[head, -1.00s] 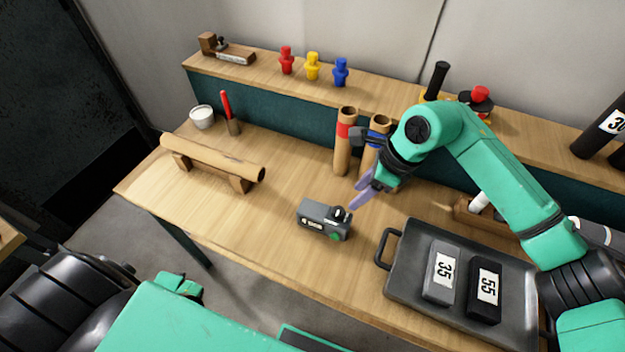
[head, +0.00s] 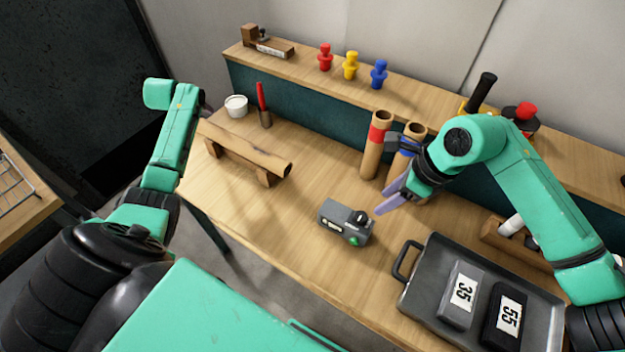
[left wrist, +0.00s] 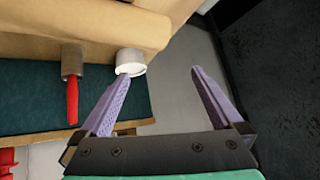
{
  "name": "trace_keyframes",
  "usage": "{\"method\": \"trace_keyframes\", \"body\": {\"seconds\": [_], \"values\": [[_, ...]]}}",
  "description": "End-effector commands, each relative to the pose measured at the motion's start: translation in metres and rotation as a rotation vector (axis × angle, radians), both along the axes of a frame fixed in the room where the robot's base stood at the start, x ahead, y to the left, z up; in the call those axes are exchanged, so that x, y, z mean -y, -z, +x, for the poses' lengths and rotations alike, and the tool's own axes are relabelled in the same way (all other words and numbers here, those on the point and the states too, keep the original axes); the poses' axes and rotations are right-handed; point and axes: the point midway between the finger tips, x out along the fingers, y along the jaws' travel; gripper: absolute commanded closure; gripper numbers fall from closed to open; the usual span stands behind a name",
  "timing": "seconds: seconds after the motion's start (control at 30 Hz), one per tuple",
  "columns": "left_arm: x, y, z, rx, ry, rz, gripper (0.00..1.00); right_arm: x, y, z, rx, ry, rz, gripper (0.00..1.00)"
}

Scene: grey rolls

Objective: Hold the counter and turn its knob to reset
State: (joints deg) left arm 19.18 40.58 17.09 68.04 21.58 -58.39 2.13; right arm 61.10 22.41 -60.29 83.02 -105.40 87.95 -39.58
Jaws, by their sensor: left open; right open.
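The counter (head: 338,216) is a small grey box with a display window on its front. Its black knob (head: 361,217) is at the right end, above a green button (head: 354,241). It sits on the wooden table, left of the tray. My right gripper (head: 388,203) is open and empty, just right of the counter and apart from it. In the left wrist view my left gripper (left wrist: 155,90) is open and empty, near the table's left end. The left arm shows in the head view, but its fingers are hidden there.
A dark tray (head: 420,262) with blocks marked 35 and 55 stands right of the counter. A wooden roll (head: 240,148) lies on a stand at the left. A white cup (head: 236,106) and a red-handled tool (head: 262,103) stand behind it. Upright tubes (head: 372,155) stand behind the counter.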

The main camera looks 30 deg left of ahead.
Motion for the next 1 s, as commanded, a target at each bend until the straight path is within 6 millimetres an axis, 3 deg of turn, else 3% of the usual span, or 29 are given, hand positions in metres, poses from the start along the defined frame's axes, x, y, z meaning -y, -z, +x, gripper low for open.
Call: {"method": "trace_keyframes", "body": {"seconds": [0.03,0.1,0.2,0.3,0.47,0.6,0.7,0.8,0.9,1.0], "values": [[0.028,-0.01,0.023,-0.017,0.093,0.01,0.0,0.0,0.0,0.0,0.0,0.0,0.0,0.5],[0.072,-0.02,0.049,-0.058,0.236,0.02,0.0,0.0,0.0,0.0,0.0,0.0,0.0,0.5],[0.14,-0.031,0.076,-0.122,0.45,0.034,0.0,0.0,0.0,0.0,0.0,0.0,0.0,0.5],[0.213,-0.038,0.09,-0.197,0.676,0.058,0.0,0.0,0.0,0.0,0.0,0.0,0.0,0.5],[0.331,-0.04,0.08,-0.352,1.077,0.117,0.0,0.0,0.0,0.0,0.0,0.0,0.0,0.5],[0.423,-0.035,0.036,-0.531,1.464,0.204,0.0,0.0,0.0,0.0,0.0,0.0,0.0,0.5],[0.467,-0.028,-0.006,-0.671,1.714,0.268,0.0,0.0,0.0,0.0,0.0,0.0,0.0,0.5],[0.489,-0.022,-0.039,-0.778,1.89,0.32,0.0,0.0,0.0,0.0,0.0,0.0,0.0,0.5],[0.496,-0.019,-0.055,-0.836,1.974,0.342,0.0,0.0,0.0,0.0,0.0,0.0,0.0,0.5],[0.497,-0.011,-0.059,-0.848,1.987,0.342,0.0,0.0,0.0,0.0,0.0,0.0,0.0,0.5]]}}
